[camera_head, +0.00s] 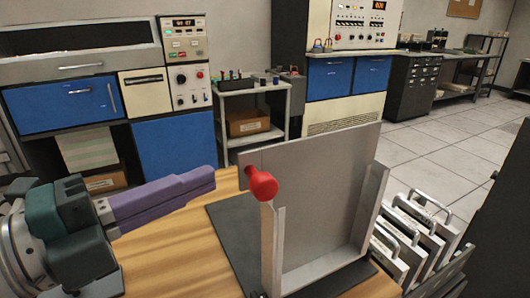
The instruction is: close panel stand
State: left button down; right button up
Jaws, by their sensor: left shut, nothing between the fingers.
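The panel stand shows as a grey metal panel (318,185) standing upright, with raised side walls, on a dark base plate (228,240) on the wooden table. A red knob (262,183) sticks out at the panel's left side, towards me. My left gripper (208,181), with purple fingers, comes in from the left above the table. It is shut and empty, with its tips a little to the left of the red knob and apart from it in the picture. My right gripper is not in view.
Several grey metal cases with handles (409,235) stand in a row right of the stand. The wooden table top (165,255) is bare left of the base plate. Blue and cream cabinets (175,148) and a small shelf with a cardboard box (249,122) stand behind.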

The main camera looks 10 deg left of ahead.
pick_arm(q)
jog(key=shift+x, duration=2.6)
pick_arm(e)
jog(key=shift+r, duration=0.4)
